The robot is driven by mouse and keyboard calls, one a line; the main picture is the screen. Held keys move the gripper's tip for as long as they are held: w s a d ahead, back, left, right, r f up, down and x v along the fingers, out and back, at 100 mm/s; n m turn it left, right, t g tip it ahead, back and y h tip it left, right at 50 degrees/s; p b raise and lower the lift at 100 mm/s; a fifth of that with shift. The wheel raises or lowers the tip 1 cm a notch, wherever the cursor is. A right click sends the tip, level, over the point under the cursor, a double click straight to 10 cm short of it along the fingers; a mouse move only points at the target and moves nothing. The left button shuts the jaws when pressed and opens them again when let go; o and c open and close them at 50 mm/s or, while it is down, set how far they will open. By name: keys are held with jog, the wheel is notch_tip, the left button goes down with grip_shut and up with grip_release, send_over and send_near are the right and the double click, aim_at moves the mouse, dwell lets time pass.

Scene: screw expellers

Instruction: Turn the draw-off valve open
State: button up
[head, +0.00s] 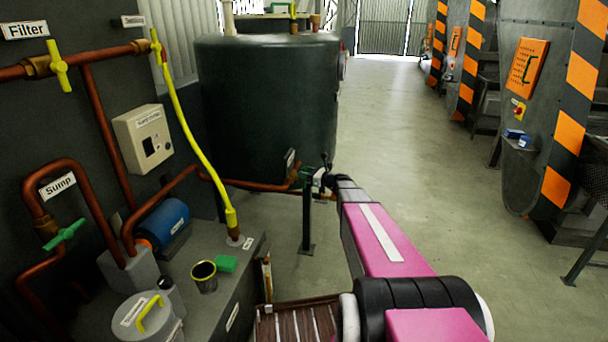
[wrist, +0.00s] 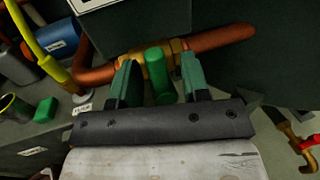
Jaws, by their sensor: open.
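In the wrist view, a valve with a brass body (wrist: 178,50) and a green handle (wrist: 158,74) sits on a copper pipe at the base of the dark tank. The label above it is not readable, so I cannot confirm the valve's name. My gripper (wrist: 157,82) is open, with one teal finger on each side of the green handle. I cannot tell whether either finger touches it. In the head view, my gripper (head: 322,180) is small and far out by the tank's lower right, and the valve there is mostly hidden.
The large dark tank (head: 265,110) stands behind the valve. A brass tap with a red handle (wrist: 308,142) is at the right of the wrist view. A bench (head: 235,275) with a green block (head: 226,264) is at left. The floor (head: 405,150) at right is clear.

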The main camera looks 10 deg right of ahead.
jog(key=shift+w+a, duration=0.2)
jog(key=shift+a, duration=0.1)
grip_shut()
jog(key=shift+s+n, duration=0.1)
jog(key=shift+n, duration=0.2)
jog(key=shift+s+a+f+n+g+y, duration=0.15)
jog(key=shift+s+f+n+g+y, duration=0.55)
jog(key=shift+n, duration=2.75)
jog(key=shift+s+a+f+n+g+y, duration=0.25)
jog(key=shift+n+y, duration=0.8)
jog(key=shift+n, duration=2.35)
jog(key=shift+s+a+f+n+g+y, duration=0.1)
jog(key=shift+s+f+n+g+y, duration=0.5)
jog(key=shift+n, duration=2.85)
jog(key=shift+w+r+y, duration=0.1)
jog(key=shift+w+y, duration=0.15)
